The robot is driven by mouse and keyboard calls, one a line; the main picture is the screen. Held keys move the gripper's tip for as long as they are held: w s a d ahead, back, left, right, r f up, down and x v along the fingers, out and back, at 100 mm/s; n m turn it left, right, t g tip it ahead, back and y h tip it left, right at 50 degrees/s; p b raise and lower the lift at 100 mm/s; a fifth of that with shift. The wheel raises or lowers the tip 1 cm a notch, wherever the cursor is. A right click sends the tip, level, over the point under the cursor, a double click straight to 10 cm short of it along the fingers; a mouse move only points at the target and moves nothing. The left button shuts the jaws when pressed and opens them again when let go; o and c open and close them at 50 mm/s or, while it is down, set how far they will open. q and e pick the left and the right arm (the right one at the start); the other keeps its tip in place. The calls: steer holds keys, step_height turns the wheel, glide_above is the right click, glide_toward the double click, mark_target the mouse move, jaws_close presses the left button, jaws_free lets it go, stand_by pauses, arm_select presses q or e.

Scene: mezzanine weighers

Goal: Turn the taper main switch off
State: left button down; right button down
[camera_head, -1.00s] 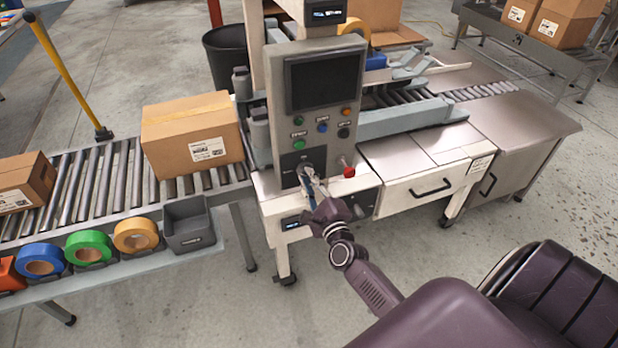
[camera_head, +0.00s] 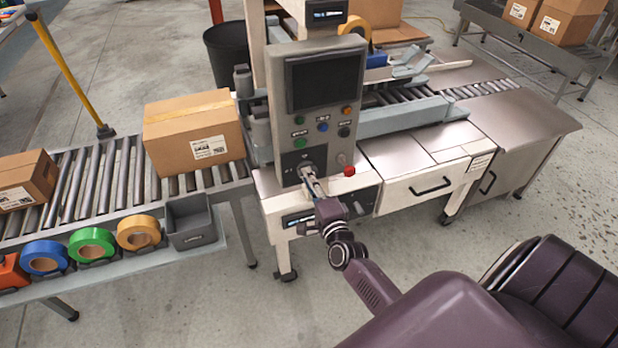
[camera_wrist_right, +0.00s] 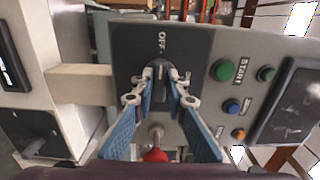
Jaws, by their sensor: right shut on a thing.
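The taper's control panel (camera_head: 318,100) stands upright with a dark screen and several coloured buttons. Its main switch is a dark rotary knob (camera_wrist_right: 160,84) on a black plate low on the panel, with an "OFF" label (camera_wrist_right: 163,45) beside it. My right gripper (camera_head: 311,184) reaches the switch from the front. In the right wrist view its two blue-padded fingers (camera_wrist_right: 160,90) are closed on either side of the knob and hide part of it. In the head view the gripper covers most of the knob. My left gripper is not in view.
A red mushroom button (camera_head: 349,171) sits close to the right of the switch; it also shows in the wrist view (camera_wrist_right: 155,155). A cardboard box (camera_head: 190,140) stands on the roller conveyor (camera_head: 110,165) at left. Tape rolls and a grey bin (camera_head: 192,222) line its front edge.

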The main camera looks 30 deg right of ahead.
stand_by(0.4)
steer(key=c, duration=1.9)
jaws_free()
steer(key=shift+c, duration=0.2)
steer(key=v, duration=1.2)
